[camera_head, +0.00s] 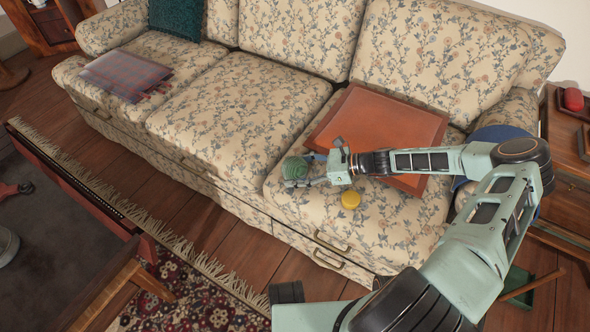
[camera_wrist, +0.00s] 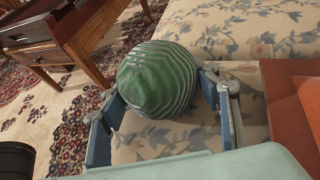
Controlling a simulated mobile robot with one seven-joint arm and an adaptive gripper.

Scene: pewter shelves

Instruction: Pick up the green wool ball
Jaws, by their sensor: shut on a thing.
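The green wool ball (camera_head: 295,168) is at the front of the sofa's right seat cushion in the head view. In the wrist view the green striped ball (camera_wrist: 157,79) sits between the two blue fingers of my gripper (camera_wrist: 160,112). My gripper (camera_head: 308,172) is shut on the ball, with a finger on each side of it. I cannot tell whether the ball touches the cushion or is just above it.
A brown-orange flat board or folder (camera_head: 385,128) lies on the cushion behind my gripper. A folded plaid cloth (camera_head: 126,74) lies on the left seat. The sofa's middle cushion (camera_head: 235,105) is clear.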

